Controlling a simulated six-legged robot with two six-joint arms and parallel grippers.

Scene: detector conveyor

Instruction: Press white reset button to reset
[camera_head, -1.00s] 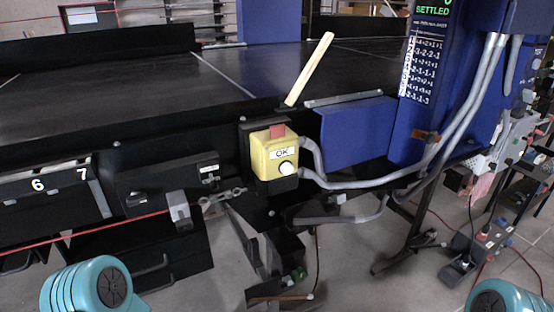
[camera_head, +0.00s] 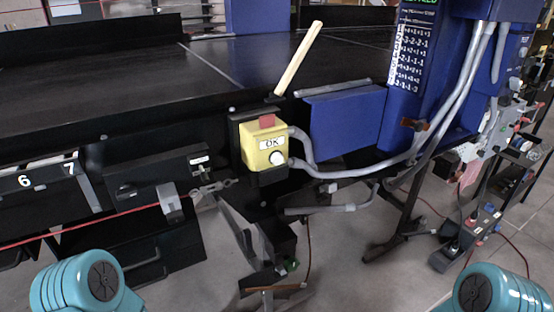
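A yellow control box (camera_head: 262,145) is mounted on the front side of the black conveyor, near the middle of the view. It bears an "OK" label. The white button (camera_head: 277,158) sits on the lower right of its front face. A red piece (camera_head: 267,121) shows on its top. Nothing touches the box front or the button. Only teal links of my two arms show at the bottom left and bottom right; neither gripper is in view.
The black conveyor (camera_head: 130,80) spans the left and middle. A wooden stick (camera_head: 298,58) rises behind the box. Grey conduits (camera_head: 350,173) run right from the box to a blue cabinet (camera_head: 408,80). A blue panel (camera_head: 345,125) stands beside the box. Floor in front is partly clear.

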